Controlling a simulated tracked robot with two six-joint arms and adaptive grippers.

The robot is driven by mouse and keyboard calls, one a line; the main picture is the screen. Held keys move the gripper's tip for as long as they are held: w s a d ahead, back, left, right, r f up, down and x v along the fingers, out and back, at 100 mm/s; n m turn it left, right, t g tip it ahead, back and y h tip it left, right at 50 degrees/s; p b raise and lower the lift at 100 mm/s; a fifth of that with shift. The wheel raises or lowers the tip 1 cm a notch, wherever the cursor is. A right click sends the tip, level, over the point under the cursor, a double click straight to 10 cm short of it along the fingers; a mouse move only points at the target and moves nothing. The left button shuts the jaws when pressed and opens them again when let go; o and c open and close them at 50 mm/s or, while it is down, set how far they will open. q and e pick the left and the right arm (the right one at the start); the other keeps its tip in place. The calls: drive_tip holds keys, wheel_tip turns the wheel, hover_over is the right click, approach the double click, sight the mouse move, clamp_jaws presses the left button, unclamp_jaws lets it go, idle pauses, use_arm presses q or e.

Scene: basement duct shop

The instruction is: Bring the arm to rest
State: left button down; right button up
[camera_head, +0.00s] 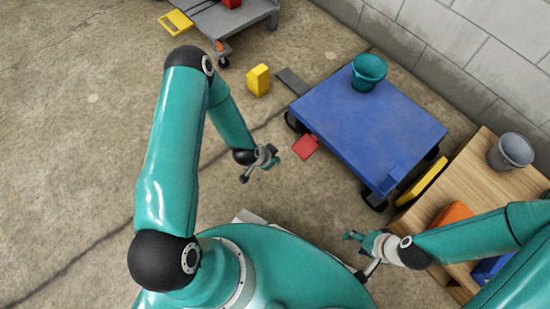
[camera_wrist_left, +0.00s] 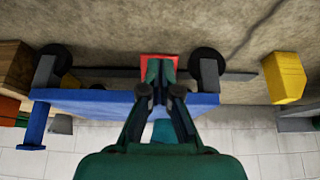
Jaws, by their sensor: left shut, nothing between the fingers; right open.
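My left arm comes in from the left in the head view. Its gripper (camera_head: 272,160) hangs over the concrete floor, left of the blue cart. In the left wrist view the left gripper (camera_wrist_left: 158,68) is shut with its fingertips together and nothing held; they overlap a red flat piece (camera_wrist_left: 147,57) behind them. My right arm comes in from the right in the head view. Its gripper (camera_head: 350,237) is open and empty, above the floor between my base and the wooden table.
A blue cart (camera_head: 360,125) on wheels carries a teal bucket (camera_head: 367,74). A red piece (camera_head: 305,147) and a yellow block (camera_head: 258,80) lie on the floor. A wooden table (camera_head: 473,170) with a grey bucket (camera_head: 510,151) stands right. A grey cart (camera_head: 236,23) stands at the back.

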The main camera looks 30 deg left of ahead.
idle(0.4)
use_arm(q)
drive_tip(key=d+r+m, duration=0.1)
drive_tip(key=d+r, duration=0.4)
drive_tip(key=s+d+r+n+g+h, duration=0.1)
drive_tip(key=s+d+r+n+g, duration=0.15)
drive_tip(key=s, duration=0.45)
drive_tip(key=s+d+r+n+g+h, duration=0.15)
drive_tip(key=s+n, duration=0.25)
drive_tip(key=s, duration=0.4)
wheel_tip(320, 180, up, 34)
drive_tip(key=p, duration=3.4)
drive_tip(key=shift+w+d+f+n+g, duration=0.2)
drive_tip(key=shift+w+d+n+g, duration=0.15)
drive_tip(key=shift+d, duration=0.1)
drive_tip(key=shift+y, duration=0.25)
